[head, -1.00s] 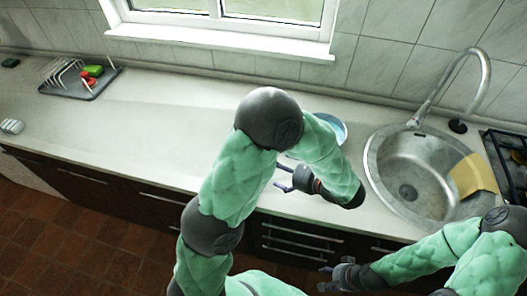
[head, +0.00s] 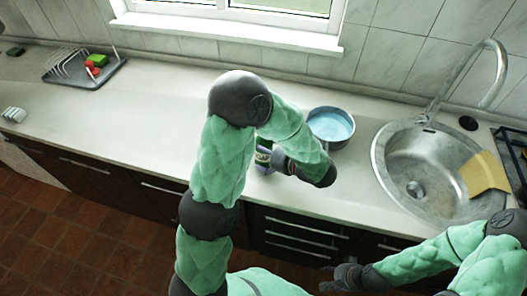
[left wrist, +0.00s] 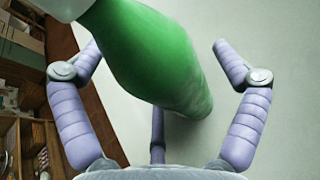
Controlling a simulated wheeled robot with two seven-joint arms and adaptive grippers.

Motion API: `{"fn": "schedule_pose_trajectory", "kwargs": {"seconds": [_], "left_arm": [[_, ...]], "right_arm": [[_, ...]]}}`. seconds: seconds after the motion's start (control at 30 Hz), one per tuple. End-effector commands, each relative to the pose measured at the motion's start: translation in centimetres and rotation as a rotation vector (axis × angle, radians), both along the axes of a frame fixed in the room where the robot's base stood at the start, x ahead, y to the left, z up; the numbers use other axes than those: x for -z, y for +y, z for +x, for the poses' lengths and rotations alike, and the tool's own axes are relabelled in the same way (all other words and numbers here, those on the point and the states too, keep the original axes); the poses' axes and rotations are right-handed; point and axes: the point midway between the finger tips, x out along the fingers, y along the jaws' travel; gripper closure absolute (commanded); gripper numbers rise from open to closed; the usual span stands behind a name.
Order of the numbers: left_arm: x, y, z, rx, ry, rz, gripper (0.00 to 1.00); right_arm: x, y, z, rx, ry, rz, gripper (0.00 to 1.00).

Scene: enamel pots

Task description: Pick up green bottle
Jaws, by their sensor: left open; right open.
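The green bottle (head: 263,158) stands on the counter, mostly hidden behind my left arm in the head view. In the left wrist view the bottle (left wrist: 150,50) is large and close, its green body running diagonally between the spread fingers. My left gripper (left wrist: 157,58) is open, with fingers on both sides of the bottle; a gap shows on the right side, and contact on the left cannot be told. In the head view my left gripper (head: 279,160) is largely covered by its own arm. My right gripper (head: 342,277) is open and empty, low in front of the drawers.
A pot with a light blue inside (head: 331,125) stands right of my left arm, near it. Further right is a steel sink (head: 415,170) with a yellow cloth (head: 484,173) on its edge. A dish rack (head: 85,72) is at the far left. The counter (head: 140,120) between is clear.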

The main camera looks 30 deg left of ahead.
Motion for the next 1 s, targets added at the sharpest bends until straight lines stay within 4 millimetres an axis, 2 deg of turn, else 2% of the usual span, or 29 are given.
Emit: {"fn": "schedule_pose_trajectory", "kwargs": {"seconds": [0.13,0.17,0.4,0.77,1.0], "left_arm": [[-0.1,0.0,0.0,0.0,0.0,0.0,0.04],[-0.1,0.0,0.0,0.0,0.0,0.0,0.09],[0.0,0.0,0.0,0.0,0.0,0.0,0.77],[-0.4,-0.1,0.0,0.0,-0.001,0.0,0.77],[-2.9,-0.1,0.1,-0.002,-0.004,-0.001,0.77]], "right_arm": [[-0.1,0.0,0.0,0.0,0.0,0.0,0.46],[-0.1,0.0,0.0,0.0,0.0,0.0,0.46],[-0.1,0.0,0.0,0.0,0.0,0.0,0.46],[-0.2,0.0,0.0,0.0,0.0,0.0,0.46],[-1.6,0.0,0.0,0.0,0.0,0.0,0.46]]}}
